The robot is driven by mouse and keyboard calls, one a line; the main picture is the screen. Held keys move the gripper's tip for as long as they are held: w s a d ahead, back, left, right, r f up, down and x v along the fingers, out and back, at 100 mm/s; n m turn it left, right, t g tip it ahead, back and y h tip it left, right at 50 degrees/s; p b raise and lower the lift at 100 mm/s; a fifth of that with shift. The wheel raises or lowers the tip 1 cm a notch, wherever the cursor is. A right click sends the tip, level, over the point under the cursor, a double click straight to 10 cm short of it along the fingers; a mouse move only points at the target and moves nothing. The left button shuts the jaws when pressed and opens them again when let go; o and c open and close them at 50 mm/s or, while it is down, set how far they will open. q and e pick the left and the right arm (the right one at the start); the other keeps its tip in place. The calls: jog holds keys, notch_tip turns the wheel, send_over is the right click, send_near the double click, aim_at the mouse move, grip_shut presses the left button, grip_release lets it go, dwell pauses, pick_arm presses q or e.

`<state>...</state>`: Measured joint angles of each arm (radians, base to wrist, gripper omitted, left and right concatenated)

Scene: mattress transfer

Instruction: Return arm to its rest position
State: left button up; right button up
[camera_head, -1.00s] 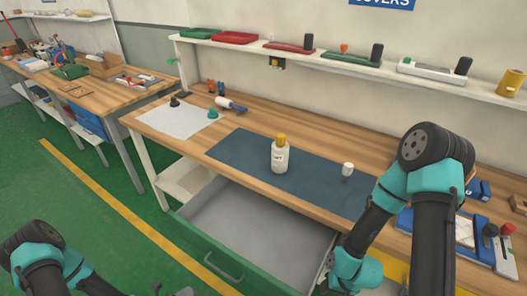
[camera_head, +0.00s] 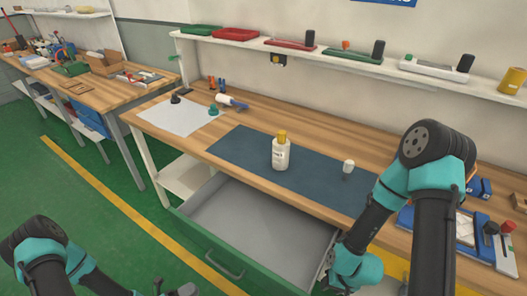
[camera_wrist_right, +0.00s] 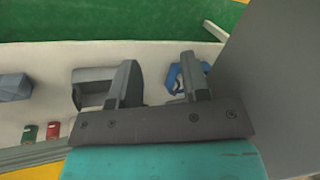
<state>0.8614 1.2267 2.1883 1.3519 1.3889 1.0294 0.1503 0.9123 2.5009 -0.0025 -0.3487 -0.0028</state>
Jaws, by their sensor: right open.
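My right arm (camera_head: 432,215) is folded at the right in the head view, in front of the workbench. In the right wrist view my right gripper (camera_wrist_right: 159,62) has its two dark fingers apart, with nothing between them. My left arm (camera_head: 42,255) is folded at the lower left, over the green floor. The left gripper's fingers are not clearly shown; small dark and grey parts show at the bottom edge, and I cannot tell whether they are its fingers.
The workbench (camera_head: 300,118) carries a blue mat (camera_head: 235,150) with a white bottle (camera_head: 281,155) and a small white-topped item (camera_head: 348,167). An open drawer (camera_head: 250,215) juts out below. Blue tools lie at the right. Green floor (camera_head: 80,215) is clear at the left.

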aim_at(223, 268)
pick_arm(q)
jog(key=x, duration=1.2)
jog(key=shift+w, duration=0.15)
jog(key=shift+w+d, duration=0.1)
jog(key=shift+d, duration=0.05)
